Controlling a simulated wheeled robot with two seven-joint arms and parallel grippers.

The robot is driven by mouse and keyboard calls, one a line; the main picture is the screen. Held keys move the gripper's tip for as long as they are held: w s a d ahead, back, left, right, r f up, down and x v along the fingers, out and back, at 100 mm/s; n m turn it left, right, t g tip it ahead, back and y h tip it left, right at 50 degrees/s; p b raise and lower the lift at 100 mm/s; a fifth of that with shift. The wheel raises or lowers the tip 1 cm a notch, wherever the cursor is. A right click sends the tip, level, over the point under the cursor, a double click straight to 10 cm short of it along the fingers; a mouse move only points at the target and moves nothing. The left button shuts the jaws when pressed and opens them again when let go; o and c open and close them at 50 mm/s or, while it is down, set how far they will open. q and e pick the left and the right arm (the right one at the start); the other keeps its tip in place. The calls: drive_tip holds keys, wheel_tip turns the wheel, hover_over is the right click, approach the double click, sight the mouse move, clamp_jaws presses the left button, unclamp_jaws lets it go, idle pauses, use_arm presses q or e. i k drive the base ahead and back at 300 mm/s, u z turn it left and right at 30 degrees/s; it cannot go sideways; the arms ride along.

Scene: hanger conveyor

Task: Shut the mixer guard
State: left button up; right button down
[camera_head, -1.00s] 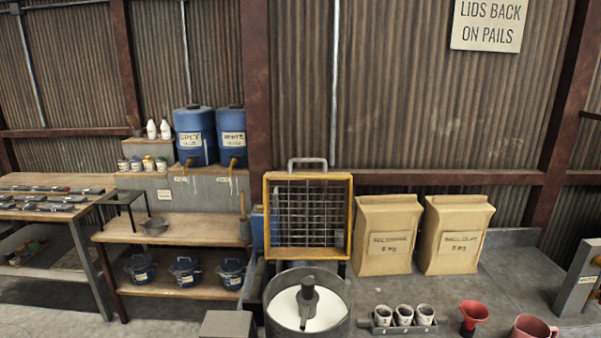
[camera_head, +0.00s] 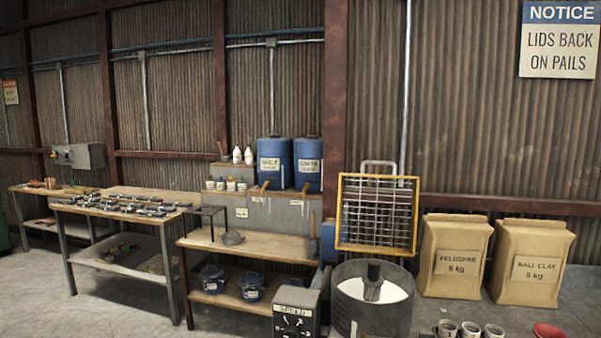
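The mixer guard (camera_head: 377,214) is a yellow square frame with a wire grid and a grey handle (camera_head: 378,168) on its top edge. It stands raised, upright behind the mixer bowl (camera_head: 350,313). The bowl is a grey metal drum, open at the top, with white material (camera_head: 389,291) and a dark mixing shaft (camera_head: 373,281) inside. Neither of my grippers is in view.
A box marked SPEED with a dial (camera_head: 297,312) stands just left of the bowl. Two paper sacks, feldspar (camera_head: 453,255) and ball clay (camera_head: 531,262), stand to the right. Small cups (camera_head: 468,330) and a red funnel (camera_head: 549,331) sit at the lower right. A wooden shelf bench (camera_head: 250,246) is at left.

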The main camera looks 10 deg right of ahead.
sight(409, 253)
drive_tip(key=u, duration=0.55)
drive_tip(key=k, duration=0.75)
drive_tip(key=u, duration=0.6)
drive_tip(key=i, duration=2.15)
drive_tip(key=z, duration=1.05)
drive_tip(key=i, duration=1.9)
drive_tip(key=z, duration=1.2)
